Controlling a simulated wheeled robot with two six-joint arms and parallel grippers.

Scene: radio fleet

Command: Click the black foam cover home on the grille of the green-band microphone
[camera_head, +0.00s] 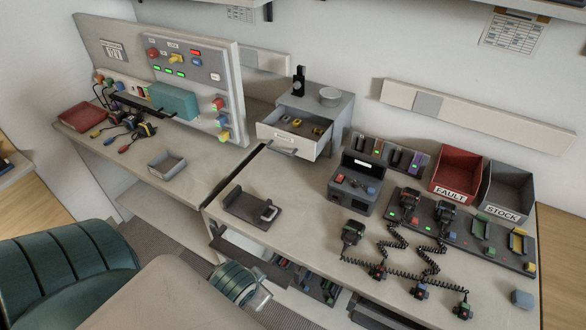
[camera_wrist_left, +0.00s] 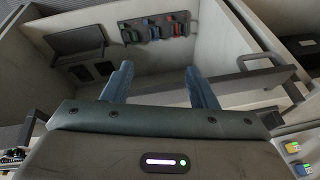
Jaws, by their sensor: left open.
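Several black hand microphones are at the right of the bench in the head view: one at the front left (camera_head: 351,232), one on the dark rack (camera_head: 410,199) and another beside it (camera_head: 446,213). Coiled black cords run from them to small coloured plugs, including one with green and red parts (camera_head: 463,311). The bands are too small to tell which microphone is green-banded. I cannot make out the foam cover. My left gripper (camera_head: 258,297) is low in front of the bench, well left of the microphones. Its teal fingers are apart and empty in the left wrist view (camera_wrist_left: 159,88).
An open drawer (camera_head: 293,146) holds small yellow parts. A grey radio unit (camera_head: 356,181) and a black cradle (camera_head: 252,207) stand on the bench. Red FAULT (camera_head: 456,172) and grey STOCK (camera_head: 507,190) bins are at the back right. Coiled cords cover the right front.

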